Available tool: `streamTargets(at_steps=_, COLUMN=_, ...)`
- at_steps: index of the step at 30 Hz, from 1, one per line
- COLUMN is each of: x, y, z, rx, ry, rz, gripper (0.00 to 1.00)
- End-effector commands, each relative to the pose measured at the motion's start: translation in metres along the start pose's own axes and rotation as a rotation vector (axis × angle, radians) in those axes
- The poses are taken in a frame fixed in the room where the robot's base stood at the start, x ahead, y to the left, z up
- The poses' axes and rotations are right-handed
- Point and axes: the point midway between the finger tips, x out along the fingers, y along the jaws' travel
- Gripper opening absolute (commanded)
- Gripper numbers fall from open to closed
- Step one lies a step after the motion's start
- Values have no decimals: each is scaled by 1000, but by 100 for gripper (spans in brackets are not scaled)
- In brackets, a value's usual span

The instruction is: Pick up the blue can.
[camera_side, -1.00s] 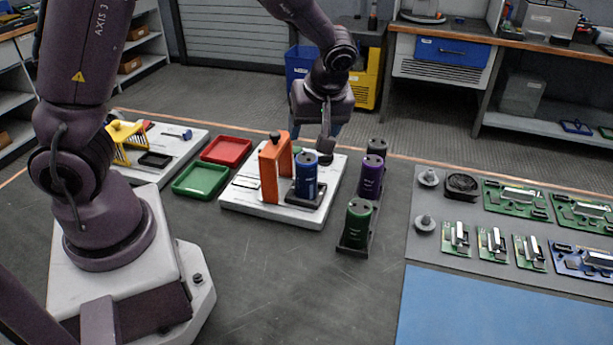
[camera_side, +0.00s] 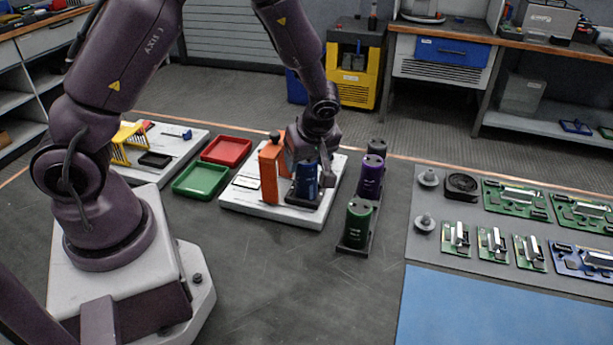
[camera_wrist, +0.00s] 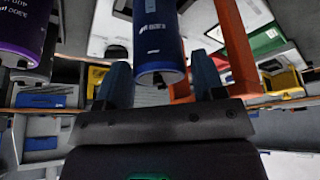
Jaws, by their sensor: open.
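The blue can (camera_side: 306,182) stands upright in a dark holder (camera_side: 307,201) on the white board (camera_side: 257,209), right beside the orange frame (camera_side: 269,173). In the wrist view the blue can (camera_wrist: 158,45) reaches in between the two fingers of my gripper (camera_wrist: 160,85). The orange frame (camera_wrist: 236,45) is close by the right finger in the wrist view.
A purple can (camera_side: 371,177), a green can (camera_side: 357,222) and a dark-topped can (camera_side: 377,147) stand in a rack to the right. Red (camera_side: 227,151) and green (camera_side: 200,181) trays lie to the left. Circuit boards (camera_side: 515,199) lie at the far right.

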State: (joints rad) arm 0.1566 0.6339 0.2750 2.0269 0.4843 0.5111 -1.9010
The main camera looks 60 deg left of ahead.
Motion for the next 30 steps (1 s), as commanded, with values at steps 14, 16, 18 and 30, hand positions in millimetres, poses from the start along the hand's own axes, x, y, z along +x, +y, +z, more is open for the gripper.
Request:
streamTargets(at_steps=14, x=26, y=1, z=1, rx=0, ry=-1, rz=1, gripper=60)
streamTargets(at_steps=16, x=26, y=1, z=1, rx=0, ry=-1, rz=1, gripper=44)
streamTargets(at_steps=18, x=26, y=1, z=1, rx=1, ry=-1, rz=1, gripper=28)
streamTargets(at_steps=30, x=14, y=2, z=-5, rx=-2, ry=0, rz=6, gripper=13)
